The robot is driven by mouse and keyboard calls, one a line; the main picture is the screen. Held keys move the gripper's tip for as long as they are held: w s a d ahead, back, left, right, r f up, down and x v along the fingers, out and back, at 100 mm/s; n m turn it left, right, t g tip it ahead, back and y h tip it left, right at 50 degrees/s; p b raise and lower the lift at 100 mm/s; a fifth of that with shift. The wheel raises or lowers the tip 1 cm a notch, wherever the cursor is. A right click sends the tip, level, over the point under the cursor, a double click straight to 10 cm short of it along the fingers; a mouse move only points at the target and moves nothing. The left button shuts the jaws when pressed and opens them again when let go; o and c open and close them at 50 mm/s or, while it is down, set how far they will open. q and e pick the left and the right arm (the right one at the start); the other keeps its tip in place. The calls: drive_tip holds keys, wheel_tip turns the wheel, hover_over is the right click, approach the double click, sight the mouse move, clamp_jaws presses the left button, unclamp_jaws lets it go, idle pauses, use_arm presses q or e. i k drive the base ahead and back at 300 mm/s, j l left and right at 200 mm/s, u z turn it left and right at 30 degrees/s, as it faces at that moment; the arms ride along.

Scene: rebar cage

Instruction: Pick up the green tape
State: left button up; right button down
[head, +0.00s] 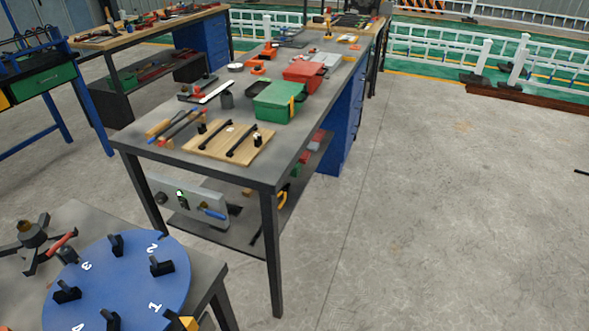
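I cannot make out a green tape for sure in the head view. A small green item (181,194) shows at a pale panel under the long grey table, too small to identify. A green box (275,103) with a yellow-orange part stands on the long table. A small white ring-like item (235,67) lies farther back on that table. Neither of my grippers can be recognised in this view.
The long grey table (256,166) holds a wooden board (219,153), a red box (303,74) and tools. A blue numbered disc (135,262) sits on a nearer table at bottom left. Open concrete floor (450,220) lies to the right, with white railings (440,47) behind.

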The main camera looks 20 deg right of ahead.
sight(294, 172)
drive_tip(key=i+l, duration=0.15)
drive_tip(key=l, duration=0.25)
drive_tip(key=i+l, duration=0.2)
drive_tip(key=l, duration=0.15)
drive_tip(key=i+l, duration=0.15)
drive_tip(key=l, duration=0.25)
drive_tip(key=i+l+u, duration=0.1)
drive_tip(key=l, duration=0.3)
drive_tip(key=i+l, duration=0.4)
drive_tip(key=l, duration=0.35)
